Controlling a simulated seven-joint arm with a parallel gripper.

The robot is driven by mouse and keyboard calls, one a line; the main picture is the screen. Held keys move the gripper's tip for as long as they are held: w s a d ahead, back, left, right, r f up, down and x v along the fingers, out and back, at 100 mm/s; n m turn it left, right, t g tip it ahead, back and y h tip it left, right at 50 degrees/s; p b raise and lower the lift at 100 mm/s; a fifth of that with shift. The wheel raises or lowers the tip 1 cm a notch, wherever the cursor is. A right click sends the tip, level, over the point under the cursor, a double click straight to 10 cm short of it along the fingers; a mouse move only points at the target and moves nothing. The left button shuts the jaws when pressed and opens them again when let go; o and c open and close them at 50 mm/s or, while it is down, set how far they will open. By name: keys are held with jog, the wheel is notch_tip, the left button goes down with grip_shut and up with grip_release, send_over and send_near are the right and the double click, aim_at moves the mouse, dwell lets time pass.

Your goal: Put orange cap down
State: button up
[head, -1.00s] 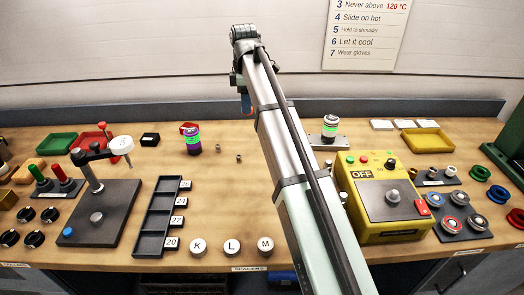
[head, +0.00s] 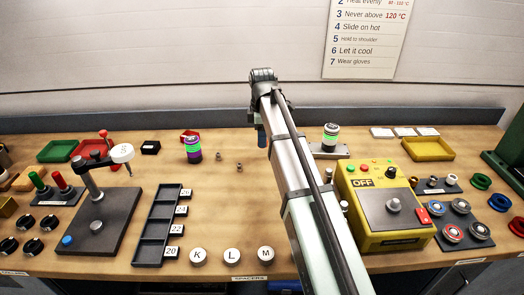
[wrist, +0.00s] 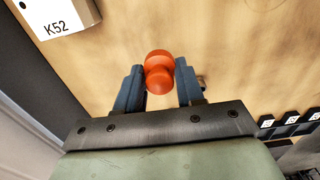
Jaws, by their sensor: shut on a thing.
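The orange cap (wrist: 159,72) is a rounded knob shape with a narrower waist. In the wrist view it sits between the two blue fingers of my gripper (wrist: 160,88), which is shut on it. In the head view my gripper (head: 262,138) points down over the back middle of the bench, left of the green-lit cylinder on its grey stand. The cap cannot be made out in the head view. Wood surface shows beyond the cap in the wrist view; the gap between them is hard to judge.
A grey stand (head: 328,152) with a K52 label (wrist: 58,23) is close to my gripper. Small brown fittings (head: 222,157), a purple-and-green cylinder (head: 193,150) and a yellow OFF box (head: 385,205) stand around. Bare wood (head: 245,205) lies in front.

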jog(key=shift+f, duration=2.75)
jog(key=shift+f, duration=0.1)
jog(key=o, duration=1)
notch_tip(320, 180, up, 12)
jog(key=shift+r, duration=0.1)
